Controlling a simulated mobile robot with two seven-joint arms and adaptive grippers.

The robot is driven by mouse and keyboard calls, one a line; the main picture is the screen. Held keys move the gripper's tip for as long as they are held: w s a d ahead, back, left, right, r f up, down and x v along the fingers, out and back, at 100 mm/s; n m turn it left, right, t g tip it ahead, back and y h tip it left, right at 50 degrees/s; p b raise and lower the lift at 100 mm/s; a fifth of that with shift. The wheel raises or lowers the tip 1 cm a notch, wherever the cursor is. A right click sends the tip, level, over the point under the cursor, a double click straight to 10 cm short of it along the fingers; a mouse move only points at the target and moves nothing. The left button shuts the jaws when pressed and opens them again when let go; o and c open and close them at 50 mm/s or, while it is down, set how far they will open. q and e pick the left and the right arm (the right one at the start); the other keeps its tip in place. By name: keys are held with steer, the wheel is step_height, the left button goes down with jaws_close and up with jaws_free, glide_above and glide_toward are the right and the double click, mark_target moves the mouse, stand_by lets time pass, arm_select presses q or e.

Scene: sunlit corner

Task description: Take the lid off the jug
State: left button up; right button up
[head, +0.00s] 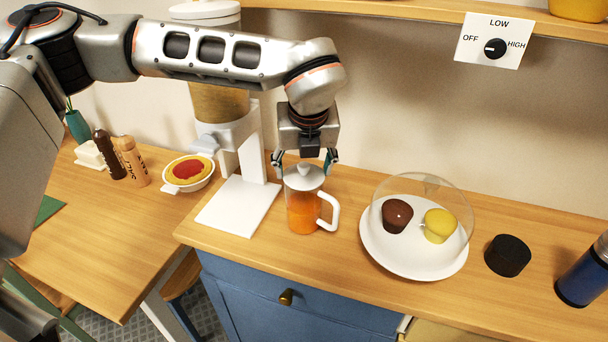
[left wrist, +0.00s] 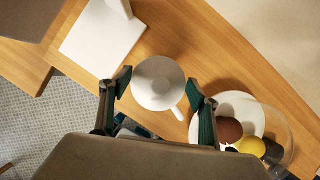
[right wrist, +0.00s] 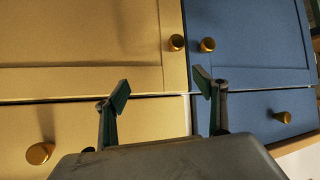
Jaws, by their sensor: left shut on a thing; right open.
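The jug (head: 302,214) is clear, with orange liquid and a white handle. It stands upright on the wooden counter. Its white lid (head: 304,181), with a small knob, sits on top and appears seated on the rim. In the left wrist view the lid (left wrist: 158,92) lies between the fingers and hides most of the jug. My right gripper (right wrist: 162,88) is open and empty, in front of cabinet doors and drawers, away from the jug.
A white dispenser stand (head: 238,206) is close left of the jug. Right of it are a white plate (head: 394,260) with two muffins under a clear dome (head: 425,186), a black cup-like object (head: 508,256) and a blue bottle (head: 584,276). A shelf (head: 400,20) runs above.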

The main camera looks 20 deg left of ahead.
mark_target(304, 165)
arm_select(q)
step_height(304, 165, up, 20)
stand_by(0.6)
